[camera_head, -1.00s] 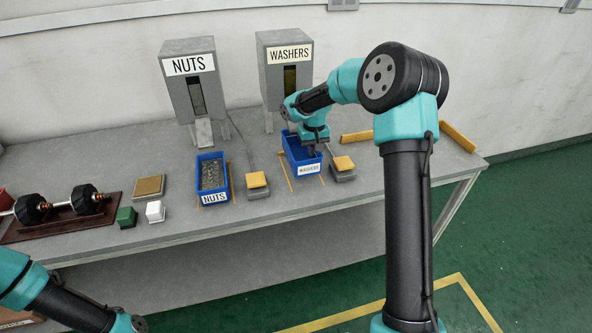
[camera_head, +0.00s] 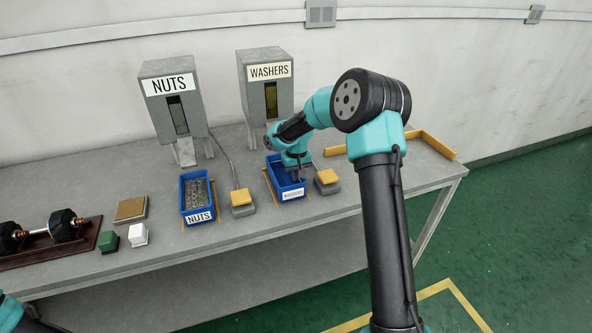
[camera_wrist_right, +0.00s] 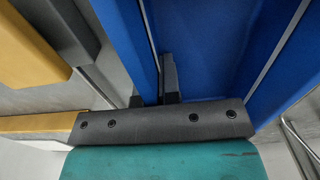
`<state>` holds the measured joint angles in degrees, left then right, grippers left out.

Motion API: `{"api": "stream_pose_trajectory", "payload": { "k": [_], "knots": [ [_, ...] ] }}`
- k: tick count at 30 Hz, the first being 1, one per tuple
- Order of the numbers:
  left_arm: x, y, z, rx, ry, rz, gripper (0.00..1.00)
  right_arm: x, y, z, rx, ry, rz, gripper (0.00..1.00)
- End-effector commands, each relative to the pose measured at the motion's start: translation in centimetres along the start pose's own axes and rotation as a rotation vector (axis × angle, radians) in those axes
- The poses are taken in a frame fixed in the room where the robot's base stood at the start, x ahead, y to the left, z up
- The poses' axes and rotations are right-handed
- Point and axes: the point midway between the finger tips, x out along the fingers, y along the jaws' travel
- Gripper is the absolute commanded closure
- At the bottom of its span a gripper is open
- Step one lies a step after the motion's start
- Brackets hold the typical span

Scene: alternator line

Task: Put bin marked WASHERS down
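The blue bin marked WASHERS (camera_head: 292,195) stands upright between two thin yellow rails on the table, below the dispenser marked WASHERS (camera_head: 267,84). It looks level and appears to rest on the tabletop. My right gripper (camera_head: 299,174) is at the bin's right wall. In the right wrist view, the gripper (camera_wrist_right: 153,92) has one finger inside the blue bin (camera_wrist_right: 205,50) and one outside, with the wall pinched between them. My arm hides part of the bin's inside. Only a bit of my left arm shows at the lower left; its gripper is out of view.
A blue NUTS bin (camera_head: 199,215) stands to the left below the NUTS dispenser (camera_head: 172,86). A yellow angled border (camera_head: 437,146) lies at the back right. Green (camera_head: 109,242) and white (camera_head: 138,235) blocks sit at the left.

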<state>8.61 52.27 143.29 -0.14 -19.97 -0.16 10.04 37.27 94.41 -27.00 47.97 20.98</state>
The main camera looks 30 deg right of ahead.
Motion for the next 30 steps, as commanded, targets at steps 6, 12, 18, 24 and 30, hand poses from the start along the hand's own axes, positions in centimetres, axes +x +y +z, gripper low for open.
{"api": "stream_pose_trajectory", "payload": {
  "k": [6,12,18,24,30],
  "knots": [
    [0.0,0.0,0.0,0.0,0.0,0.0,1.0,0.08,0.01,-0.01,0.0,0.0,0.0,1.0],
    [0.0,0.0,0.0,0.0,0.0,0.0,1.0,0.38,0.01,0.01,0.001,-0.001,0.0,1.0],
    [0.0,0.0,0.0,0.0,0.0,0.0,1.0,0.38,0.01,0.01,0.001,0.0,0.0,0.79],
    [0.0,0.0,0.0,0.0,0.0,0.0,1.0,0.37,0.01,0.0,0.001,0.0,0.0,0.7],
    [0.0,0.0,0.0,0.0,0.0,0.0,1.0,0.15,0.01,-0.02,0.001,0.001,0.0,0.7]
  ]
}}
